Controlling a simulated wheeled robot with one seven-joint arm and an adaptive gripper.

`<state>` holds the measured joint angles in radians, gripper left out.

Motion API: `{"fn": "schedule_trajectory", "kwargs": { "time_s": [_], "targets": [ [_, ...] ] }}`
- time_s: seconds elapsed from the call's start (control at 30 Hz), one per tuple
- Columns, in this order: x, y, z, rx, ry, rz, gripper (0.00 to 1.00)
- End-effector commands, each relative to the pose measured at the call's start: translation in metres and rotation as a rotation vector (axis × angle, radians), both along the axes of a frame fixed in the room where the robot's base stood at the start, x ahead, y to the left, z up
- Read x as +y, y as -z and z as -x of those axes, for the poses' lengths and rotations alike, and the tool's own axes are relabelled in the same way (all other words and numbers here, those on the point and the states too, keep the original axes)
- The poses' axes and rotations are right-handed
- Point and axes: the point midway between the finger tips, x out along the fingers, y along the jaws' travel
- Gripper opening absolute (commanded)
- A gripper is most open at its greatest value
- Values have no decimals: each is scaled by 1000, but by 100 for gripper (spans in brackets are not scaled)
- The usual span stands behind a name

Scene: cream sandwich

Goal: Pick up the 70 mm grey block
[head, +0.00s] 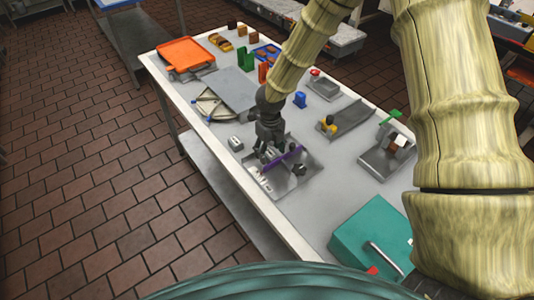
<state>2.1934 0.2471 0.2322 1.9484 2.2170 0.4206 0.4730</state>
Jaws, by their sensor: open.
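My gripper (266,154) points down over a shallow grey tray (301,184) near the table's left edge. Its jaws are open, and the fingertips are small and dark here. A small light grey block (235,143) sits on the table just left of the gripper, apart from it. Inside the tray are a purple bar (291,154), pale pieces (262,181) and a dark grey lump (300,169). I cannot tell from size alone which grey piece is the 70 mm block. The gripper partly hides what lies between its fingers.
The long white-edged table (330,222) holds an orange tray (186,53), a blue piece (300,99), a grey tray with yellow pieces (349,118), another grey tray (380,161) and a teal box (372,236). Bare tabletop lies between the tray and the teal box.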

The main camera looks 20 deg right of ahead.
Motion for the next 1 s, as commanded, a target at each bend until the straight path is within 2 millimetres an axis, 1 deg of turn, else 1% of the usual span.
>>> {"fn": "schedule_trajectory", "kwargs": {
  "time_s": [0.1, 0.2, 0.47, 0.57, 0.6, 0.73, 0.77, 0.83, 0.87, 1.0],
  "targets": [
    [1, 10, 0, 2, -4, 1, 61],
    [2, 15, 0, 1, -5, 0, 61],
    [2, 17, 0, 0, -4, -1, 61],
    [2, 17, 0, 0, -4, -1, 44],
    [2, 17, 0, 0, -4, -1, 37],
    [2, 17, 0, 0, -4, -1, 13],
    [2, 17, 0, 0, -4, -1, 10],
    [2, 17, 0, 0, -4, 0, 10],
    [2, 17, 0, 0, -4, -1, 6],
    [2, 17, 0, 0, -4, -1, 6]
  ]
}}
